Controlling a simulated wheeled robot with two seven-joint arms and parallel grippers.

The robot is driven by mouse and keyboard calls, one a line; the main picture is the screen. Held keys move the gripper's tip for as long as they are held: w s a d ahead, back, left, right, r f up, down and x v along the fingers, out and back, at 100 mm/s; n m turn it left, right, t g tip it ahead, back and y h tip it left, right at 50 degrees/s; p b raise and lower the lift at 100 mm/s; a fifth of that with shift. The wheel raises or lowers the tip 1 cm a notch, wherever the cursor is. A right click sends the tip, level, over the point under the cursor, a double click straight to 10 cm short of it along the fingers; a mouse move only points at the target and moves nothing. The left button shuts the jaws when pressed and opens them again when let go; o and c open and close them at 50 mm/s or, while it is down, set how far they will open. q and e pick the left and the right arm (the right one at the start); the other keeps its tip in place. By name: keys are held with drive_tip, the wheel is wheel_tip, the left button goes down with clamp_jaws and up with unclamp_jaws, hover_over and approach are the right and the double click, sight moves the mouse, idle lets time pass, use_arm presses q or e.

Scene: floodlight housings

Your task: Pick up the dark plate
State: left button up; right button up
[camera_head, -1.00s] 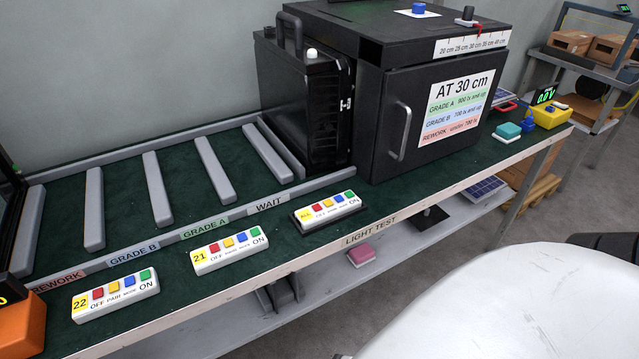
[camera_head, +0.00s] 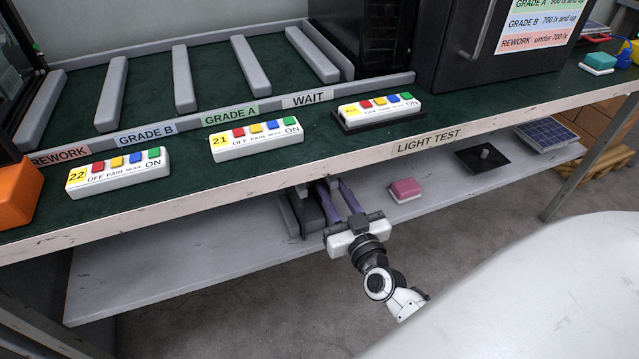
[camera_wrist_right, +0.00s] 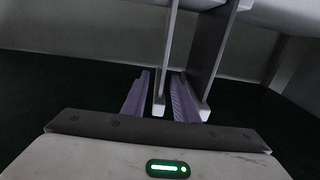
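A black flat plate with a grey knob (camera_head: 470,160) lies on the lower shelf, right of the pink block. My right gripper (camera_head: 334,190) is under the bench's front edge, well left of that plate. Its purple fingers are apart, beside dark grey upright pieces (camera_head: 301,214) on the shelf. In the right wrist view, the fingers (camera_wrist_right: 160,90) stand apart with the pale edge of an upright panel (camera_wrist_right: 165,62) between them. A second panel (camera_wrist_right: 212,62) stands by the right finger. I cannot tell whether they touch. My left gripper is out of view.
A pink block (camera_head: 405,188) and a solar panel (camera_head: 546,134) are on the lower shelf (camera_head: 190,260). The bench (camera_head: 250,176) overhangs it, carrying several button remotes, grey dividers and a dark cabinet (camera_head: 470,60). The shelf's left half is clear.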

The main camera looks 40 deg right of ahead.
drive_tip(key=b+x, duration=0.2)
drive_tip(key=x, duration=0.4)
drive_tip(key=shift+f, duration=0.3)
drive_tip(key=shift+w+a, duration=0.1)
drive_tip(key=shift+a, duration=0.05)
clamp_jaws()
